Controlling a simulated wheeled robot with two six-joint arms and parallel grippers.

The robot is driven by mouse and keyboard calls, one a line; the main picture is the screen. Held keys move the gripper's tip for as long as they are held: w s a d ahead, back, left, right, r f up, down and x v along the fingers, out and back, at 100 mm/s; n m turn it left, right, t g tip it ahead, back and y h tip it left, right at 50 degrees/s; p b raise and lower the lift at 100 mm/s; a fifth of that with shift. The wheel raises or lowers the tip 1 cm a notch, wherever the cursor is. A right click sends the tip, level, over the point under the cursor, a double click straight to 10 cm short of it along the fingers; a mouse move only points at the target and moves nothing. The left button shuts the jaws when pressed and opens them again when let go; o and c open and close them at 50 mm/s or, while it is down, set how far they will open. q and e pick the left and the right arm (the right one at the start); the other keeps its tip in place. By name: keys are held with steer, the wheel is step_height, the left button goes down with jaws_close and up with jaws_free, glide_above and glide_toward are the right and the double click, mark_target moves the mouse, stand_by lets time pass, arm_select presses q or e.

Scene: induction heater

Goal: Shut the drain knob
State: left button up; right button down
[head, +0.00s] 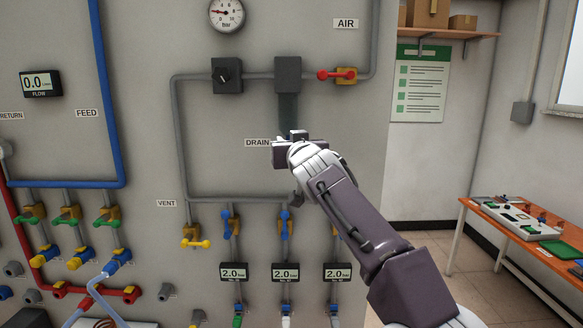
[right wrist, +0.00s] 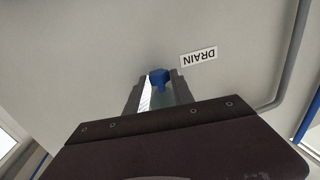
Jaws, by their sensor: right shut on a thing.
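The blue drain knob (right wrist: 159,77) sits between the two fingers of my right gripper (right wrist: 158,94) in the right wrist view, beside the DRAIN label (right wrist: 199,58), which appears upside down there. In the head view my right gripper (head: 286,151) is at the wall panel, just right of the DRAIN label (head: 257,143). It is shut on the knob, and hides it in this view. Which way the knob is turned cannot be told. My left gripper is not in view.
A grey box (head: 288,75) on the pipe is above my gripper, with a red-handled AIR valve (head: 337,75) to its right. Blue valves (head: 285,223) and several small displays are below. An orange-edged table (head: 466,224) stands at the right.

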steer(key=shift+a+f+m+h+b, duration=0.15)
steer(key=shift+m+h+b, duration=0.1)
steer(key=shift+h, duration=0.25)
steer(key=shift+a+f+m+h+b, duration=0.15)
steer(key=shift+m+h, duration=0.1)
steer(key=shift+h, duration=0.25)
steer(key=shift+r+m+h, duration=0.1)
steer(key=shift+m+h, duration=0.3)
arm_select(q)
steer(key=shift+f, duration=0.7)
arm_select(e)
steer(key=shift+d+m+h, duration=0.1)
steer(key=shift+m+h, duration=0.3)
steer(key=shift+h, duration=0.3)
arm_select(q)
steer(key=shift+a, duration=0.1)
arm_select(e)
steer(key=c, duration=1.1)
jaws_free()
arm_select(q)
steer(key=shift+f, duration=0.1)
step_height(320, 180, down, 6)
steer(key=b, duration=0.5)
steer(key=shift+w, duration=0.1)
arm_select(e)
steer(key=s, duration=0.9)
